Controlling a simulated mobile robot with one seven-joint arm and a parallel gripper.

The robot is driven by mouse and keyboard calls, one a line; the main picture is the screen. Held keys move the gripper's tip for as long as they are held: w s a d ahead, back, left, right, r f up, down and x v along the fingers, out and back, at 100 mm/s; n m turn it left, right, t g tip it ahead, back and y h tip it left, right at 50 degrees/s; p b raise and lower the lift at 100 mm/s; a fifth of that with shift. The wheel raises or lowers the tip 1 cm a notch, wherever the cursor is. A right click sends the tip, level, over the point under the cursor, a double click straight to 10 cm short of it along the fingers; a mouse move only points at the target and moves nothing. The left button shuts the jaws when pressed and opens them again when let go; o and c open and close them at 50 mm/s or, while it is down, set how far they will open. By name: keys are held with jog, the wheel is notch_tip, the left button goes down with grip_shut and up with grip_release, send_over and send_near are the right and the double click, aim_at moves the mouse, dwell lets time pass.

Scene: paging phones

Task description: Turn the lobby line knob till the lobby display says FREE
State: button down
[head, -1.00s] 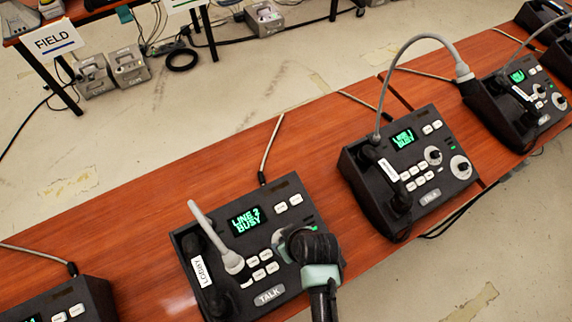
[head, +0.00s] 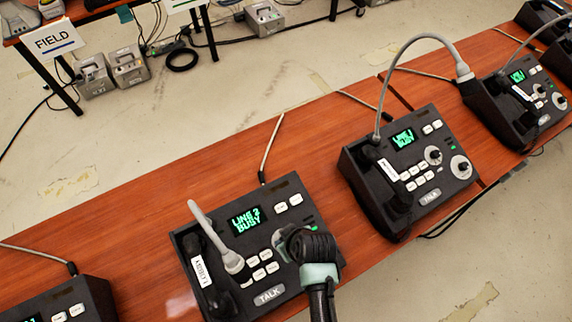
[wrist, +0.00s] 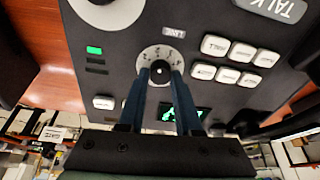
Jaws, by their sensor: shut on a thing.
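The lobby phone (head: 258,297) is a black desk unit with a white LOBBY label (head: 201,271) on its handset. Its green display (head: 245,219) reads LINE 2 BUSY. The display (wrist: 172,113) shows only partly between my fingers in the wrist view. The line knob (wrist: 161,75) is a small black knob on a pale round dial (wrist: 150,55), beside a LINE label (wrist: 173,33). My gripper (wrist: 161,80) is shut on this knob, one finger on each side. In the head view my gripper (head: 290,243) hides most of the knob.
A gooseneck microphone (head: 212,235) rises from the lobby phone, left of my gripper. A larger pale dial (wrist: 105,8) sits near the line knob. White buttons (wrist: 228,58) lie beside it. Another phone (head: 408,170) stands to the right on the same wooden table (head: 190,190).

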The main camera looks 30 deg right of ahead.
jog(key=shift+m, duration=0.3)
jog(key=m+p, duration=0.2)
jog(key=m, duration=0.1)
jog(key=shift+h, duration=0.3)
jog(key=shift+m+p, duration=0.9)
jog(key=shift+m, duration=1.2)
jog(key=c, duration=0.6)
grip_release()
jog(key=shift+s+r, duration=0.1)
jog(key=v, duration=1.2)
jog(key=shift+s+a+r, duration=0.15)
jog(key=shift+a+r, duration=0.15)
